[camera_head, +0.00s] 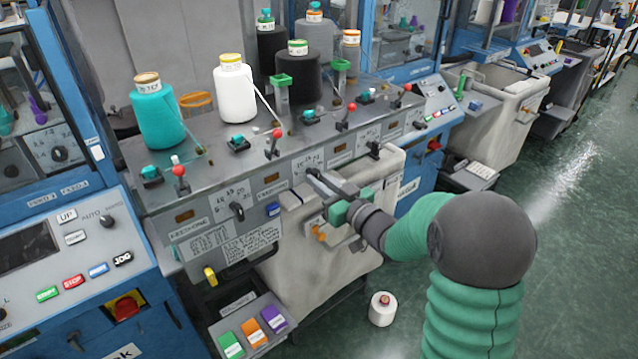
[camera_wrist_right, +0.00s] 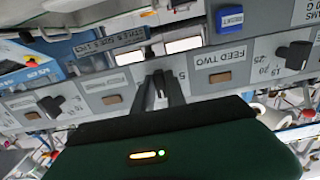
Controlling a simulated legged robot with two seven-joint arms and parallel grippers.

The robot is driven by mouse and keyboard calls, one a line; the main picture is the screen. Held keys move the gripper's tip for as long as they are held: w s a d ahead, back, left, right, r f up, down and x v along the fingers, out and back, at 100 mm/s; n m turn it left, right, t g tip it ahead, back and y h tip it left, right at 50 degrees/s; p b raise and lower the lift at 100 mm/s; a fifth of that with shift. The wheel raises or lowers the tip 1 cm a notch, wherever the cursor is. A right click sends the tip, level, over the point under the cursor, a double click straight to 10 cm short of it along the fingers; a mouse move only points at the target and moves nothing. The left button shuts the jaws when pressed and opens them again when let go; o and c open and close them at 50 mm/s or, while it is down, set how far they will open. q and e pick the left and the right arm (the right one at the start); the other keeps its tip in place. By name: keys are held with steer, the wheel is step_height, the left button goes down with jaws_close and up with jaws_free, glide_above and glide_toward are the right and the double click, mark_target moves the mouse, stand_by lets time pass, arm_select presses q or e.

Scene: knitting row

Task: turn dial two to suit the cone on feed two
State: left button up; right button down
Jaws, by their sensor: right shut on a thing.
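My right gripper (camera_head: 314,174) reaches in from the right to the front panel. In the right wrist view its fingers (camera_wrist_right: 159,88) are shut on dial two (camera_wrist_right: 158,75), beside the upside-down FEED TWO label (camera_wrist_right: 220,55). The fingers cover most of the dial, so its pointer setting cannot be read. A white cone (camera_head: 235,95) with a yellow top stands second from the left on the grey machine top, seemingly on feed two; its tag is too small to read. My left gripper is out of view.
A teal cone (camera_head: 158,118) stands left of the white one and a black cone (camera_head: 305,78) right of it. Another dial (camera_head: 237,211) and a blue button (camera_head: 273,209) are left of my gripper. A pale bin (camera_head: 315,265) sits below; a small white cone (camera_head: 382,312) is on the floor.

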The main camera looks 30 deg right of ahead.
steer(key=shift+d+r, duration=0.1)
steer(key=c, duration=1.4)
jaws_free()
steer(key=shift+o, duration=0.2)
steer(key=s+d+b, duration=0.1)
steer(key=s+b, duration=0.6)
steer(key=s, duration=0.9)
steer(key=shift+s+d, duration=0.15)
steer(key=shift+s, duration=0.25)
steer(key=shift+d, duration=0.1)
